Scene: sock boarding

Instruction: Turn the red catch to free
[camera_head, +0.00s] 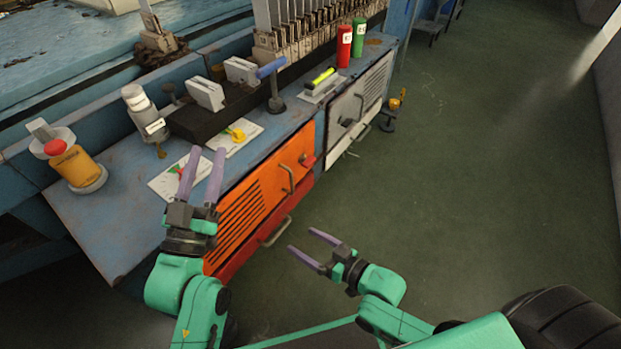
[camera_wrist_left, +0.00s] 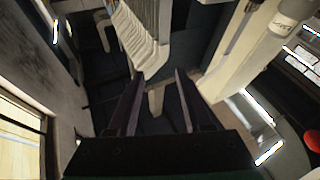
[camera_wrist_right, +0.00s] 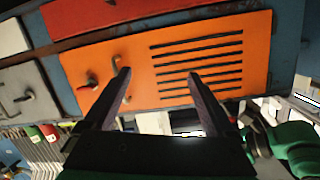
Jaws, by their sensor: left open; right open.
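A small red catch (camera_head: 307,160) sits near the upper right edge of the orange door (camera_head: 240,217) on the blue workbench front. In the right wrist view, the red catch (camera_wrist_right: 83,90) shows near the door's left edge, beside the handle. Its exact setting is too small to tell. My right gripper (camera_head: 301,240) is open and empty, in front of the orange door and apart from it, below the catch. My left gripper (camera_head: 207,152) is open and empty, above the bench's front edge near a printed card (camera_head: 170,183). Neither gripper touches the catch.
A grey door (camera_head: 352,112) adjoins the orange one.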

